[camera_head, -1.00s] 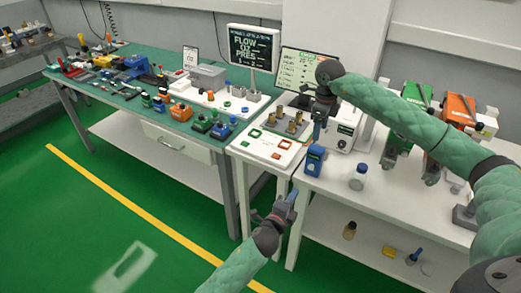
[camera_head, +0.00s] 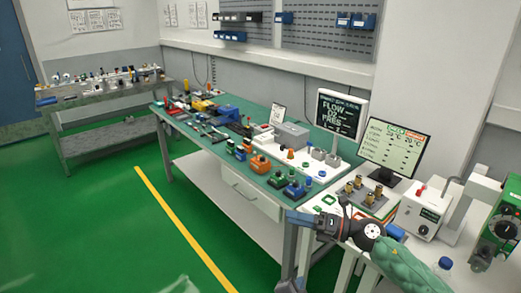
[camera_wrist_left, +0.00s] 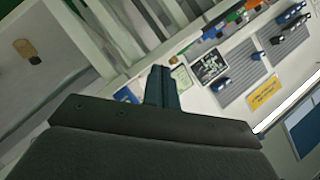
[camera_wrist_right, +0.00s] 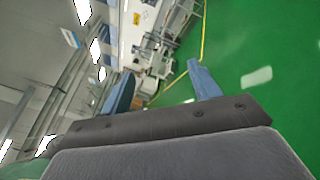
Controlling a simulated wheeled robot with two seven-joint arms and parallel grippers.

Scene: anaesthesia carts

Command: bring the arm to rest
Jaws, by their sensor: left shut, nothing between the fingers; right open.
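My left gripper (camera_head: 289,284) shows only at the bottom edge of the head view, below the white table, with most of its arm out of frame. In the left wrist view its two dark fingers (camera_wrist_left: 161,86) are together with nothing between them. My right gripper (camera_head: 300,219) is above it, in front of the white table's left end, pointing left. Its green-sleeved arm (camera_head: 410,265) comes in from the lower right. In the right wrist view its blue-grey fingers (camera_wrist_right: 162,88) are spread apart and empty, with floor and benches far beyond.
A white table (camera_head: 345,268) stands behind the right gripper, with a brass-fitted block (camera_head: 366,195), a screen (camera_head: 395,148) and a white device (camera_head: 425,212). The green-topped bench (camera_head: 205,137) is crowded with parts. Open green floor (camera_head: 105,215) lies to the left.

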